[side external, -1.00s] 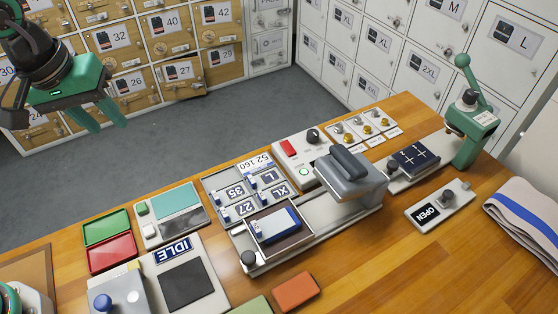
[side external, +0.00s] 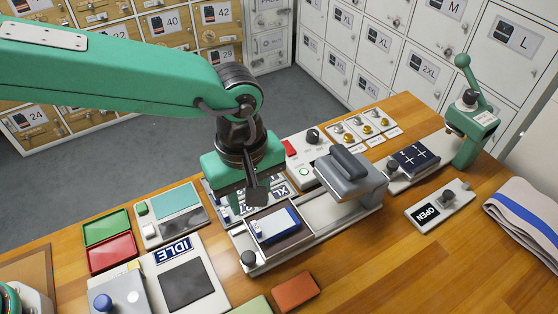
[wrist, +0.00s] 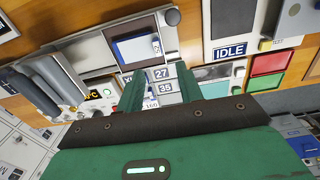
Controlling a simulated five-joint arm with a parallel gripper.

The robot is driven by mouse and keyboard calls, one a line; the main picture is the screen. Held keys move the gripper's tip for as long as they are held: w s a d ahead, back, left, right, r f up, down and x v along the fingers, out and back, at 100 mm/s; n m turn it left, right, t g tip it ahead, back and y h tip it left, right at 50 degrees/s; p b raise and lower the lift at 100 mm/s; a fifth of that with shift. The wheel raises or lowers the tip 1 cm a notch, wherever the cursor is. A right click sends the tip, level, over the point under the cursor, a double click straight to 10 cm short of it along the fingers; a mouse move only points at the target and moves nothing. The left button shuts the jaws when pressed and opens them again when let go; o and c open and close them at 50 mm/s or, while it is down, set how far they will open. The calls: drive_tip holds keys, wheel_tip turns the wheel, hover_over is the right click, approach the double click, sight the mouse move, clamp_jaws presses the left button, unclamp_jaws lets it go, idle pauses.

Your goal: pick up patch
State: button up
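My gripper (side external: 245,203) is open, its fingers pointing down over the tray of labelled patches (side external: 208,195). In the wrist view my gripper (wrist: 160,76) has its green fingers apart, with the patches marked 27 (wrist: 161,74) and 35 (wrist: 165,87) showing between them. Nothing is visibly held. The patch marked XL (side external: 281,190) shows beside the gripper in the side view, where the gripper hides most of the tray. A white-and-blue block (side external: 274,226) lies in the brown recess of the press; it also shows in the wrist view (wrist: 137,48). Finger height above the patches is unclear.
The grey press head (side external: 350,172) stands close on the right. Green and red trays (side external: 108,242) and an IDLE panel (side external: 175,250) lie to the left. A green lever press (side external: 470,125), an OPEN switch (side external: 432,213) and a folded cloth (side external: 525,215) are farther right.

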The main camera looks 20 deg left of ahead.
sight(256, 226)
drive_tip(key=shift+s+d+f, duration=0.15)
drive_tip(key=shift+d+f, duration=0.1)
drive_tip(key=shift+d, duration=0.1)
drive_tip(key=shift+f, duration=3.9)
clamp_jaws()
